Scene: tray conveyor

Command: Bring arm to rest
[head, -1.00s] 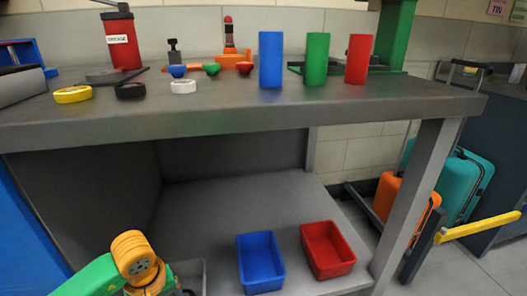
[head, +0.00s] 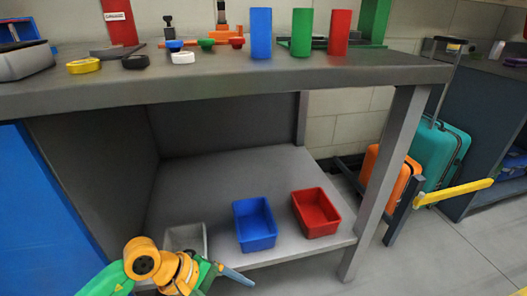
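My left arm comes in at the lower left. Its gripper (head: 236,275) is in front of the lower shelf (head: 230,170), below the blue bin, and points right. Only a narrow grey tip shows clearly, so I cannot tell whether it is open or shut. I see nothing held in it. My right gripper is out of view.
A grey bin (head: 186,232), a blue bin (head: 255,238) and a red bin (head: 316,228) stand on the shelf. The bench top (head: 250,73) above holds blue, green and red cylinders and small rings. Suitcases and a yellow bar (head: 455,192) are at right.

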